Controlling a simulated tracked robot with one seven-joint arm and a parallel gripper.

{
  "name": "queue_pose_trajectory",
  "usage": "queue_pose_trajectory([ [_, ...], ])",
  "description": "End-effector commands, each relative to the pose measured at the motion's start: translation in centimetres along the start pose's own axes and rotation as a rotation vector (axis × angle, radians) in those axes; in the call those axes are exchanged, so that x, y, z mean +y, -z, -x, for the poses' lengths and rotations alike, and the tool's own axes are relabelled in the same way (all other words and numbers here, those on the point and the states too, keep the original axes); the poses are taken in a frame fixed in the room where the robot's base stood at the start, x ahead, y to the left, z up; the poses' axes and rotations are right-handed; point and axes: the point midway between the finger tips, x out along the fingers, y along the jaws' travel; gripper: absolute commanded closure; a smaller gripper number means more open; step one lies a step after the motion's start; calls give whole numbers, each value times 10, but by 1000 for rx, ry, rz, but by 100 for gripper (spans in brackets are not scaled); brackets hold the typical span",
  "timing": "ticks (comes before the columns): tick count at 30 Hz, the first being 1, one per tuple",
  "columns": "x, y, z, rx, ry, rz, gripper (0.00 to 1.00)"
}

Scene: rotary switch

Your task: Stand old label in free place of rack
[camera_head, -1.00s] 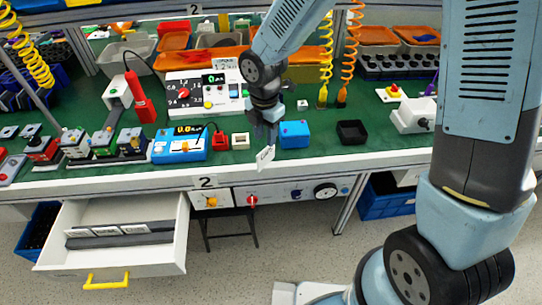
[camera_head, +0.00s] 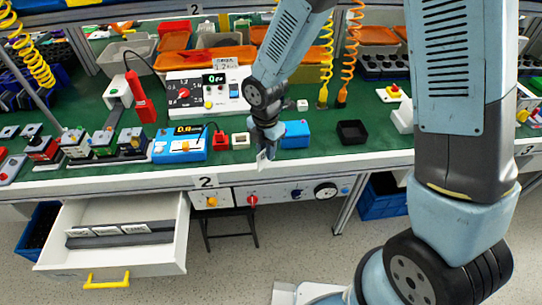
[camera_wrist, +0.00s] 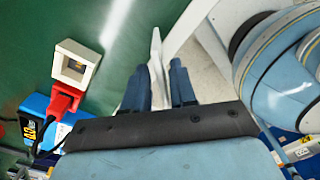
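The old label is a thin white plate (camera_wrist: 156,50), seen nearly edge-on in the wrist view; it also shows in the head view (camera_head: 262,157). My gripper (camera_head: 265,147) is shut on it above the front edge of the green bench. In the wrist view the label sticks out between the two dark blue fingers (camera_wrist: 162,78). The rack (camera_head: 120,241) is a dark grey strip in the open white drawer, below and left of my gripper. Several white labels (camera_head: 107,230) stand in its left and middle part. Its right end looks bare.
The open drawer (camera_head: 160,255) with a yellow handle (camera_head: 106,281) juts out below the bench (camera_head: 330,164). A blue meter (camera_head: 181,144), a white block with a square hole (camera_head: 240,140) and a blue box (camera_head: 295,134) stand near my gripper.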

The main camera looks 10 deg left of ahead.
Motion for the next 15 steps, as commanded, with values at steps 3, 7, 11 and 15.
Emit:
queue_pose_trajectory([
  [3,0,0,0,0,0,0,86],
  [7,0,0,0,0,0,0,98],
  [11,0,0,0,0,0,-1,100],
  [15,0,0,0,0,0,-1,100],
])
